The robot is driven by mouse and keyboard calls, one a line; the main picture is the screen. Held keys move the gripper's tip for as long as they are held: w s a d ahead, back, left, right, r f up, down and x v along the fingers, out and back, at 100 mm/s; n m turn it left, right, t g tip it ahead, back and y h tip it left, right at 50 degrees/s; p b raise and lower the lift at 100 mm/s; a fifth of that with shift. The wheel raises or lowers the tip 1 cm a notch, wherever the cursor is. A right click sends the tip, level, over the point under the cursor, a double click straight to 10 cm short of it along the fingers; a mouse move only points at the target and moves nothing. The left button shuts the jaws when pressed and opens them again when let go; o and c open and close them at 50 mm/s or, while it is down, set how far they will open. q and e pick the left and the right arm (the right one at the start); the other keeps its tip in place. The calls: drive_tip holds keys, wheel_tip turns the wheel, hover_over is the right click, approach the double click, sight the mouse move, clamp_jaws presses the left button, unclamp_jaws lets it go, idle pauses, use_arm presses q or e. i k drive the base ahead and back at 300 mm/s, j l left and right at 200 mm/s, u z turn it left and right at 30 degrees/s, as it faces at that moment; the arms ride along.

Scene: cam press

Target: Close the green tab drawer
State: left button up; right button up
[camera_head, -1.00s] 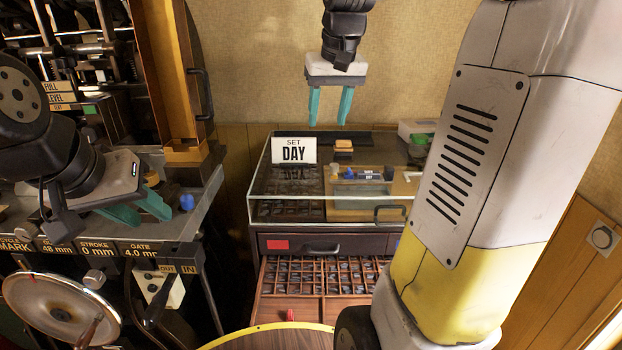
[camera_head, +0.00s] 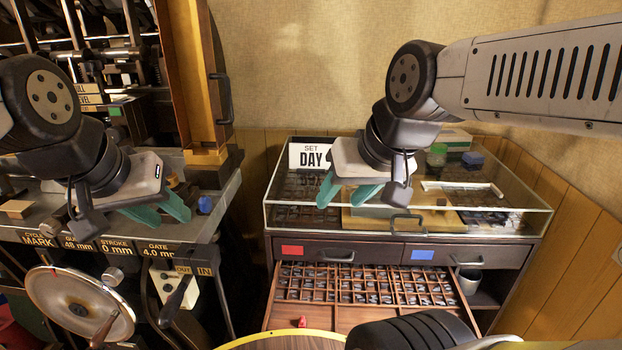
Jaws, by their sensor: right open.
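An open drawer (camera_head: 368,283) with a wooden compartment grid full of small dark pieces is pulled out below the cabinet's upper drawers. No green tab shows on it; its front is partly hidden by a dark ribbed part low in the view. A small red piece (camera_head: 302,321) is on its front part. My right gripper (camera_head: 339,203) is open and empty, above the glass case top and in front of the "SET DAY" sign. My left gripper (camera_head: 171,221) is open and empty, over the machine bench at left, away from the drawer.
The glass-topped case (camera_head: 500,217) sits on the cabinet. Below it are shut drawers with a red tab (camera_head: 292,249) and a blue tab (camera_head: 422,255). A grey cup (camera_head: 469,281) stands in a shelf at right. The handwheel (camera_head: 79,306) is at lower left.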

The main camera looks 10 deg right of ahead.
sight(336, 297)
drive_tip(key=k+l+z, duration=0.5)
drive_tip(key=k+l, duration=0.15)
drive_tip(key=k+j+z, duration=0.1)
drive_tip(key=k+z, duration=0.4)
drive_tip(key=i, duration=0.1)
